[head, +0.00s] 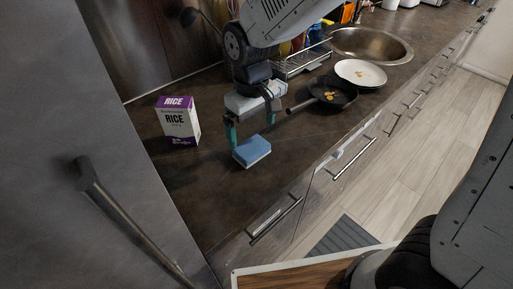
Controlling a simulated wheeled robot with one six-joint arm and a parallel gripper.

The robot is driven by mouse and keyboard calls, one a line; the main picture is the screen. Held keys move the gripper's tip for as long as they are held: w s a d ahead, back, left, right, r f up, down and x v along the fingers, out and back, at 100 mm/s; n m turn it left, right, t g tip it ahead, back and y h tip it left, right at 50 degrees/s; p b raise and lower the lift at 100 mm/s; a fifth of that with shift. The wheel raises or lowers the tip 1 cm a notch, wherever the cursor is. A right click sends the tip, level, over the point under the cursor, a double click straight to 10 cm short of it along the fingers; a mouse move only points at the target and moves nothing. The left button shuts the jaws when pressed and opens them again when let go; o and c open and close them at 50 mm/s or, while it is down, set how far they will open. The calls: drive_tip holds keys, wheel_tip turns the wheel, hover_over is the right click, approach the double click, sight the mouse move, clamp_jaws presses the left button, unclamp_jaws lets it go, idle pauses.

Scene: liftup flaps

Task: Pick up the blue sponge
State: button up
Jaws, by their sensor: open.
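The blue sponge (252,151) lies flat on the dark countertop (205,195), near the middle of the head view. It is a small block with a blue top and a paler side. My gripper (251,131) hangs from above, just behind the sponge in the picture. Its two teal-tipped fingers are spread apart, with nothing seen between them. The left fingertip comes down near the sponge's back left corner. I cannot tell whether it touches the sponge.
A rice box (178,121) stands left of my gripper. A black pan (331,93) with small orange pieces and a white plate (360,73) lie to the right. Behind are a dish rack (301,62) and a sink (371,45). Counter in front of the sponge is clear.

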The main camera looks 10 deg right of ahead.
sight(252, 146)
wheel_tip(252, 146, down, 6)
drive_tip(key=shift+a+r, duration=0.1)
drive_tip(key=shift+a, duration=0.05)
drive_tip(key=c, duration=1)
drive_tip(key=shift+o, duration=0.2)
drive_tip(key=shift+r, duration=0.1)
